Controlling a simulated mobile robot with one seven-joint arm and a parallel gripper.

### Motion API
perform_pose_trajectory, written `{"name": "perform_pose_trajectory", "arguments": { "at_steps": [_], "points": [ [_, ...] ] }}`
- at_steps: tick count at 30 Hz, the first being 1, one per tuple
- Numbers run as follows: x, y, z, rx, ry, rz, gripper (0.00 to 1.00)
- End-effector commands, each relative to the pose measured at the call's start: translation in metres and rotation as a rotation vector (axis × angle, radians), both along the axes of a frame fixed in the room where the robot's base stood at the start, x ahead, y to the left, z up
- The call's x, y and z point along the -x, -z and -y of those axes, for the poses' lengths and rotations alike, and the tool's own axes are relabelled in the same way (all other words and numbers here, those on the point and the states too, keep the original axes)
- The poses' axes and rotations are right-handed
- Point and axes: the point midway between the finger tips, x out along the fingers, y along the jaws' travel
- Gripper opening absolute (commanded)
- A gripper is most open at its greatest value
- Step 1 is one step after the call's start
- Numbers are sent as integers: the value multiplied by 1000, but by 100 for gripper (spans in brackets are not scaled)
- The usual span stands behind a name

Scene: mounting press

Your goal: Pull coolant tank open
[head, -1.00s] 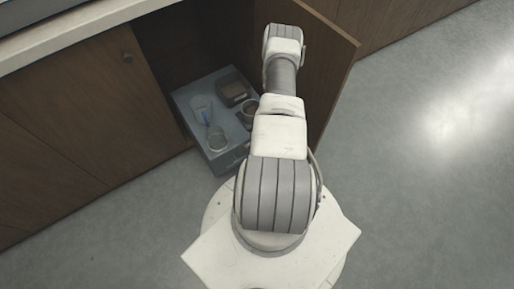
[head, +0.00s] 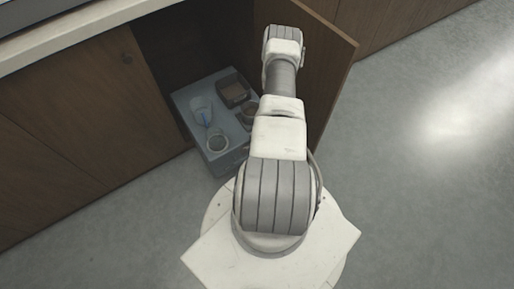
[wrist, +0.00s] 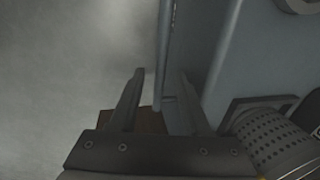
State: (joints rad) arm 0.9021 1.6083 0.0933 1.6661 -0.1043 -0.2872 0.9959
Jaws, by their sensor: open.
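The coolant tank (head: 196,88) is a blue-grey drawer-like unit standing out of a dark open cabinet in the head view. Its blue-grey wall (wrist: 257,70) fills the right of the wrist view. A thin upright bar (wrist: 164,50), apparently its handle, stands off that wall with a narrow gap. My gripper (wrist: 160,95) is open, with one finger left of the bar and the other to its right, in or in front of the gap. I cannot tell whether either finger touches it. In the head view my arm hides the gripper and part of the tank.
A glass cup (head: 217,141), a cup with a blue item (head: 201,110) and a brown box (head: 234,92) sit in the tank. A brown cabinet door (head: 335,60) stands open on the right. A perforated cylinder (wrist: 268,138) is near the right finger. Grey floor lies clear on the right.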

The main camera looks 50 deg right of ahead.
Motion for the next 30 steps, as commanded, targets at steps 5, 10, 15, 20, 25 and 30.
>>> {"name": "perform_pose_trajectory", "arguments": {
  "at_steps": [5, 10, 15, 20, 25, 30],
  "points": [
    [3, -18, 0, 1, 1, 1, 47],
    [9, -56, -1, 1, 1, 1, 47],
    [18, -98, -3, 1, 2, 1, 47],
    [24, -133, -5, 1, 1, 1, 47],
    [30, -159, -7, 0, 1, 1, 47],
    [33, -170, -8, -1, 1, 0, 47]
  ]
}}
